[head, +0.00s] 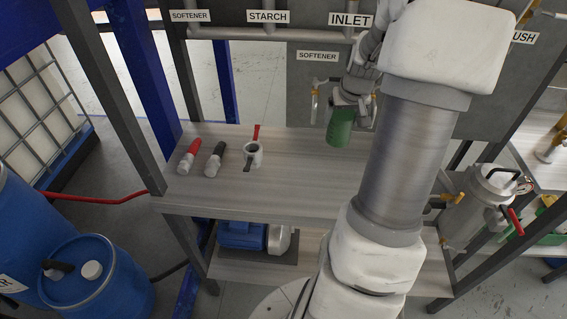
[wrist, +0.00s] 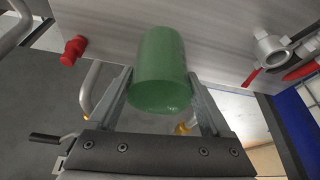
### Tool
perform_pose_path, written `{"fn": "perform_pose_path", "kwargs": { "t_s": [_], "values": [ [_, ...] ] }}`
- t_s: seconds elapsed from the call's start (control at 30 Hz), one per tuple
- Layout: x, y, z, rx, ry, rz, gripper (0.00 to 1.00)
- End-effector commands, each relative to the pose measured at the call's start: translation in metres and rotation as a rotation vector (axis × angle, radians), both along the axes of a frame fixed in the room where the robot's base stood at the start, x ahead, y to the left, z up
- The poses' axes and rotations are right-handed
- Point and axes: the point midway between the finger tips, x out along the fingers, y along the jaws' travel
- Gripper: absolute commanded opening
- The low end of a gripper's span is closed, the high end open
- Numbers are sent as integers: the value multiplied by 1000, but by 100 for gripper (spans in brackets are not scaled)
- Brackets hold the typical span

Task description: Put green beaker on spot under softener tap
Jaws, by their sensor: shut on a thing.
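The green beaker (head: 340,128) is in my gripper (head: 347,104), over the back of the bench (head: 290,190) in the head view. In the wrist view the beaker (wrist: 163,72) fills the space between the two fingers of my gripper (wrist: 160,82), which are shut on its sides. I cannot tell whether its base touches the bench. A SOFTENER label (head: 318,56) is on the grey panel above, just left of my wrist. A tap (head: 315,104) hangs below that label, left of the beaker. The spot under the tap is not clearly visible.
A metal canister (head: 487,200) is at the right. My arm hides the bench's right part. The bench's middle front is clear.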

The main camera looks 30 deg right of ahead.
Motion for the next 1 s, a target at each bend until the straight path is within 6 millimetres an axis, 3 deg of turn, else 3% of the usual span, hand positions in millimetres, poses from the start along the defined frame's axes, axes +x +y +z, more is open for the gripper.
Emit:
{"fn": "perform_pose_path", "kwargs": {
  "t_s": [0.6,1.0],
  "values": [
    [32,92,-59,2,2,7,28],
    [38,109,-80,2,4,0,28]
  ]
}}
